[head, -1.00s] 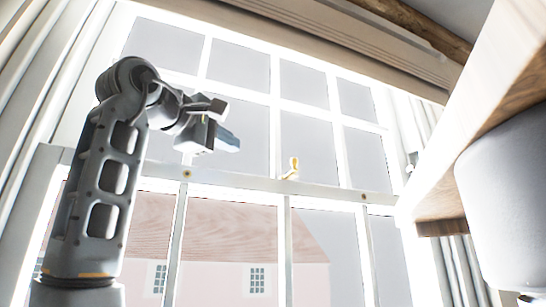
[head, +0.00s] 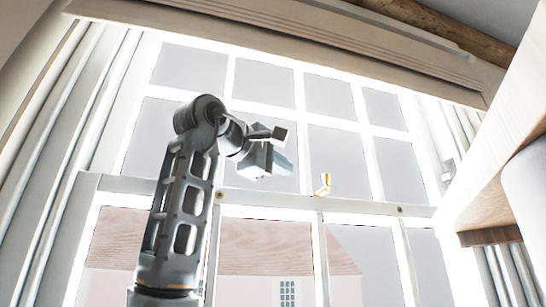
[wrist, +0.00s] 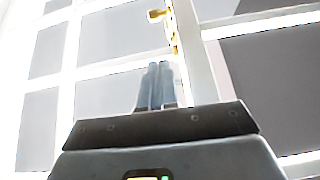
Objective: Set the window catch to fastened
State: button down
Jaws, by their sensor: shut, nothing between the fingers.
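The window catch (head: 323,185) is a small brass-coloured piece on the middle rail of the white sash window (head: 262,209). Its lever stands up from the rail in the head view. In the wrist view the catch (wrist: 170,22) shows at the top, just beyond and slightly right of my fingertips. My gripper (head: 283,168) is left of the catch and a little above it in the head view, apart from it. In the wrist view my gripper's two blue-grey fingers (wrist: 158,68) are together with nothing between them.
A wooden shelf or cabinet (head: 490,200) juts in at the right, with a pale rounded object (head: 527,185) by it. Pale curtains (head: 72,130) hang at the left. A pink building (head: 270,262) shows through the lower panes. The space between gripper and catch looks clear.

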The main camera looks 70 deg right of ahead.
jog(key=s+d+p, duration=0.1)
jog(key=s+d, duration=0.3)
jog(key=d, duration=0.2)
jog(key=shift+s+f+p, duration=0.15)
jog(key=shift+s+p, duration=0.15)
jog(key=shift+s, duration=0.05)
